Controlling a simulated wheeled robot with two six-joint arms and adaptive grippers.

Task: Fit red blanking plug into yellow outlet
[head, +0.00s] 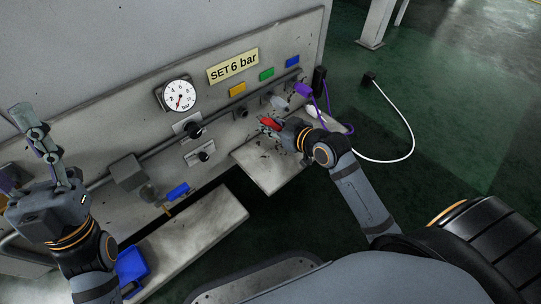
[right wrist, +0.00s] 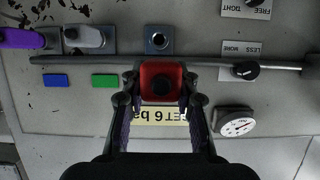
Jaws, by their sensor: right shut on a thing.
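The red blanking plug (head: 270,123) is held between the fingers of my right gripper (head: 272,126), just in front of the panel. In the right wrist view the red plug (right wrist: 160,80) sits between the two fingertips, its dark round recess facing the camera. The yellow outlet (head: 241,113) is an empty socket below the yellow label (head: 237,90). In the right wrist view the outlet (right wrist: 158,40) shows as a dark hole above the plug, apart from it; the yellow label is hidden there. My left gripper (head: 25,145) is at the far left, fingers spread, away from the plug.
Beside the yellow outlet are a grey plug (right wrist: 88,36) at the green position and a purple plug (right wrist: 20,38) at the blue one. A rail (right wrist: 200,62) crosses the panel. Knobs (head: 195,130) and a gauge (head: 180,97) are nearby. A shelf (head: 265,165) lies below.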

